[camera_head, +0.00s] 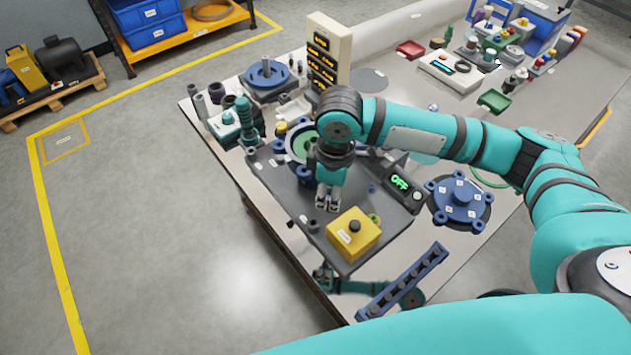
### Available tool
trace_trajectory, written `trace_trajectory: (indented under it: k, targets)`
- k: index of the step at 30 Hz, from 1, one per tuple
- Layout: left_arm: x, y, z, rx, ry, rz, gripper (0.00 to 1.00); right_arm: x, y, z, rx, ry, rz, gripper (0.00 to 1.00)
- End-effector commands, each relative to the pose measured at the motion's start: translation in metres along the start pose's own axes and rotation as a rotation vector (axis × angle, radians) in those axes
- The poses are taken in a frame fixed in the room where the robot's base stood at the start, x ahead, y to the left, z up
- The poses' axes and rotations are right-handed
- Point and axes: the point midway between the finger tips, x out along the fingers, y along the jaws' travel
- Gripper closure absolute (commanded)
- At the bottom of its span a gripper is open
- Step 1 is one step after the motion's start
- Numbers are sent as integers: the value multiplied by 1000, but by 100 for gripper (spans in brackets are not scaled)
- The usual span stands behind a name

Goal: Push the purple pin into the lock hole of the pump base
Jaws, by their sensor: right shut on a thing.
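My right gripper (328,204) points down over the dark grey plate (290,215), near its front left part. Its fingers are close together on something small, too hidden and small to make out. No purple pin shows clearly; it may be the thing between the fingers. On the plate behind the gripper is a round pump body with a green and white ring (301,146), partly covered by my right arm. I cannot make out the lock hole of the pump base.
A yellow box with a black button (353,235) stands just right and in front of the gripper. A display reading OFF (401,182), a blue round flange (460,199) and a blue bar with holes (402,284) lie to the right. A control tower (328,50) stands behind.

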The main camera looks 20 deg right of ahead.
Motion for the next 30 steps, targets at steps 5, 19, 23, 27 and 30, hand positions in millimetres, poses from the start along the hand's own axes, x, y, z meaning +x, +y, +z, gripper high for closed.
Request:
trace_trajectory:
  k: [5,19,23,27,30]
  targets:
    - [-35,-20,-26,-3,34,-24,42,4,6,-18,-445,-7,-2,100]
    - [-64,-1,-6,2,-2,-1,42,30,14,-36,-1136,-37,5,100]
    - [-58,2,-5,4,-2,3,42,36,14,-36,-1150,-38,6,100]
    - [-47,-1,-8,4,3,-1,42,46,14,-36,-1149,-38,7,100]
    - [-36,-5,-12,3,9,-5,42,54,14,-35,-1149,-38,7,100]
